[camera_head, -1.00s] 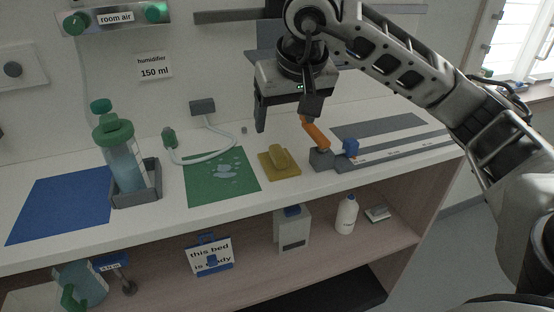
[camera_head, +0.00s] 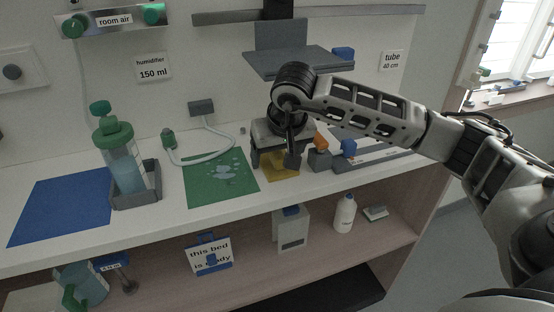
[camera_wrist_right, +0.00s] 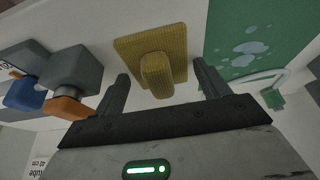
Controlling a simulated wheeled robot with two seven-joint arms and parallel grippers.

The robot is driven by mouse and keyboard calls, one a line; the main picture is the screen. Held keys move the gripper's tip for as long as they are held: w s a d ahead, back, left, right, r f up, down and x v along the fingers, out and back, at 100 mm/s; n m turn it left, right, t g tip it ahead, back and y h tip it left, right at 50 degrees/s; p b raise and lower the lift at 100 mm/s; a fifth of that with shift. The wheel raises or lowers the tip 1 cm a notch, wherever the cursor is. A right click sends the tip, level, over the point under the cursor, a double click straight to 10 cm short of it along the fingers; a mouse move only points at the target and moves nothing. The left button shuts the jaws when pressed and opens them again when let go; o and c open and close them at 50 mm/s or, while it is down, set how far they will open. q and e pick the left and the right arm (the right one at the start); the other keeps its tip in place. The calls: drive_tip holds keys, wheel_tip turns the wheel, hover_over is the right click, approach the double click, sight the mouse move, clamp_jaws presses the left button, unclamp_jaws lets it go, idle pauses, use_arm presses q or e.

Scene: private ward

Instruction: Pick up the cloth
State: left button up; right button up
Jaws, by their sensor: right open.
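The cloth (camera_head: 283,174) is yellow, with a flat square base and a raised roll on top. It lies on the white counter just right of the green mat (camera_head: 216,188). In the head view my right gripper partly covers it. My right gripper (camera_head: 275,165) is over the cloth, pointing down, with its fingers apart. In the right wrist view the cloth (camera_wrist_right: 151,47) shows ahead between the open fingers of my right gripper (camera_wrist_right: 160,88), and neither finger is seen to touch it. My left gripper is not in view.
A grey block with an orange part (camera_head: 320,152) stands close right of the cloth. The green mat has pale puddles. A green-capped bottle (camera_head: 122,165) stands in a grey holder, right of a blue mat (camera_head: 62,207). A grey wall shelf (camera_head: 297,62) is above.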

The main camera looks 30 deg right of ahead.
sight(278, 152)
drive_tip(key=c, duration=0.8)
drive_tip(key=shift+o, duration=0.2)
drive_tip(key=shift+r, duration=0.6)
wheel_tip(278, 152, up, 2)
drive_tip(key=shift+s+r, duration=0.15)
drive_tip(key=shift+r, duration=0.1)
drive_tip(key=s+r+b, duration=0.1)
drive_tip(key=s+r, duration=0.3)
drive_tip(key=s, duration=0.3)
drive_tip(key=s+d+r+b, duration=0.1)
drive_tip(key=s+r, duration=0.4)
drive_tip(key=s, duration=0.1)
drive_tip(key=shift+s+r, duration=0.15)
drive_tip(key=shift+s, duration=0.25)
drive_tip(key=shift+d, duration=0.1)
